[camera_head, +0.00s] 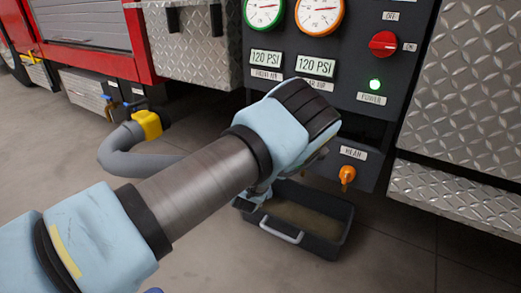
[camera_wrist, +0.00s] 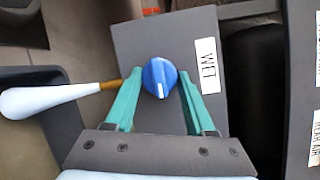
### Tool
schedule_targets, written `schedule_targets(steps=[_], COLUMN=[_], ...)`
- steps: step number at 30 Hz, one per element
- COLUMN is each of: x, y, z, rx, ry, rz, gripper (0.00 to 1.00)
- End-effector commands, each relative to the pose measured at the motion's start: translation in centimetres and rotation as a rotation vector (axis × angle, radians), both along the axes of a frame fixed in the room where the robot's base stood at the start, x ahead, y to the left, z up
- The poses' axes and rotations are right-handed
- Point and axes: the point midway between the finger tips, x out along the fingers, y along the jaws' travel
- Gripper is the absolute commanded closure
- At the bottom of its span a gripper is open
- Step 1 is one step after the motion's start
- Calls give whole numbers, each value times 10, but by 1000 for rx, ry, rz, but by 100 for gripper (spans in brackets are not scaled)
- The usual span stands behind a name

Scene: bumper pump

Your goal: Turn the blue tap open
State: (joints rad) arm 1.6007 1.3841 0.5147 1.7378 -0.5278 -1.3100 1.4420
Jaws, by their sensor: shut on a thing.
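The blue tap (camera_wrist: 160,78) shows in the wrist view as a round blue knob with a pale pointer line, in front of a dark panel with a white "WET" label (camera_wrist: 207,66). The line points toward the bottom of the picture. My gripper (camera_wrist: 158,90) has its two green fingers on either side of the knob, shut on it. In the head view my gripper (camera_head: 262,192) is low at the dark pump panel (camera_head: 385,95), and my wrist hides the blue tap.
An orange tap (camera_head: 347,175) labelled "REAR" is to the right. A dark tray (camera_head: 325,245) with a pale handle stands on the floor below. Gauges, a red switch (camera_head: 383,43) and a lit green lamp (camera_head: 375,84) are above. A grey hose (camera_head: 120,150) is at left.

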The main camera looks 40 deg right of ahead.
Motion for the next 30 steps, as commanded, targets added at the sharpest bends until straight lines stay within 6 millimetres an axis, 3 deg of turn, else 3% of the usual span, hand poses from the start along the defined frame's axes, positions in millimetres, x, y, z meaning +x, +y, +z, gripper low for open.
schedule_targets(steps=[5, 6, 13, 23, 30], x=[0, 0, 0, -3, -27], y=[0, 0, 0, 4, 36], z=[-1, -1, -1, 0, 0], rx=[3, 4, 2, 2, 5], ry=[0, -1, 0, 1, 1], rz=[-1, -1, -1, 0, -1], gripper=[100, 41, 15, 15, 15])
